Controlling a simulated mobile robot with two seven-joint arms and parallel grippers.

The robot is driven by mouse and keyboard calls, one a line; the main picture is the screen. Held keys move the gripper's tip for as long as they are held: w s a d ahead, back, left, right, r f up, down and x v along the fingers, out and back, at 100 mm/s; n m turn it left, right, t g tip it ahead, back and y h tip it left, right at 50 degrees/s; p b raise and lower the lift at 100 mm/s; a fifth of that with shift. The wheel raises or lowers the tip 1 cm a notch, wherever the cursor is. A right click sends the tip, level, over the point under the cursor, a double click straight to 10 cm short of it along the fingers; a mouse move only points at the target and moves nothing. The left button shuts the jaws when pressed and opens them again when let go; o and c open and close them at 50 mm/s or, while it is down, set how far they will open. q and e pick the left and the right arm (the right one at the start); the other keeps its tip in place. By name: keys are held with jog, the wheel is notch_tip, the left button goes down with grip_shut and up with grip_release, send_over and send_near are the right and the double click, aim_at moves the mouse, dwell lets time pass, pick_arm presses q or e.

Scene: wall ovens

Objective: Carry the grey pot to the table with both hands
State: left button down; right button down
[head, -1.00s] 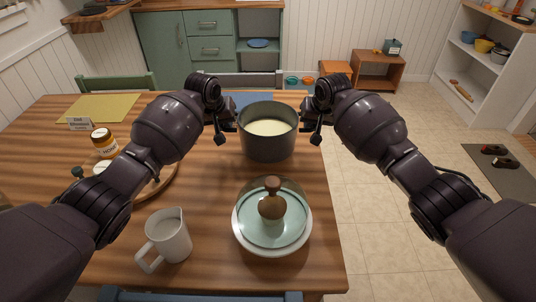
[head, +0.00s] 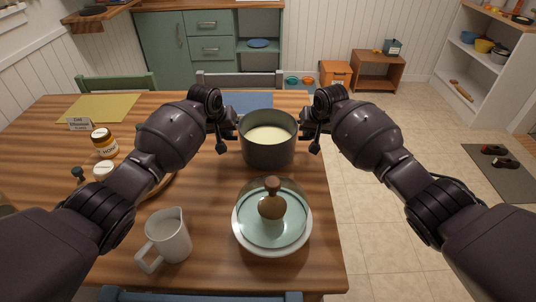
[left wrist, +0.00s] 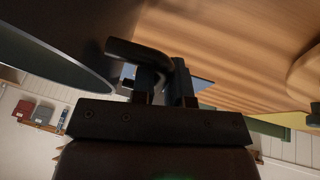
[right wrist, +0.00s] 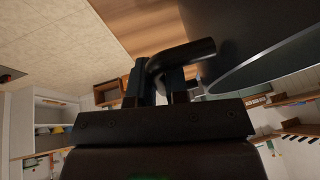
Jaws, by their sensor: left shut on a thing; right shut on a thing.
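The grey pot (head: 268,151), with a pale creamy content, is upright over the far right part of the wooden table (head: 218,205). I cannot tell whether its base touches the tabletop. My left gripper (head: 233,124) is shut on the pot's left handle, seen close up in the left wrist view (left wrist: 140,50). My right gripper (head: 306,124) is shut on the right handle, which shows in the right wrist view (right wrist: 185,53). My forearms hide parts of the table.
A glass-domed dish (head: 271,222) with a wooden knob stands nearer me, in front of the pot. A white pitcher (head: 168,238) is left of it. A honey jar (head: 104,142) and a yellow mat (head: 103,108) are at the left. A blue mat (head: 248,101) lies behind the pot.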

pick_arm(q)
jog(key=shift+f, duration=0.55)
pick_arm(e)
jog(key=shift+f, duration=0.55)
pick_arm(q)
jog(key=c, duration=1.1)
grip_release()
pick_arm(e)
jog(key=c, duration=1.1)
grip_release()
pick_arm(q)
jog(key=v, duration=1.2)
pick_arm(e)
jog(key=v, duration=1.2)
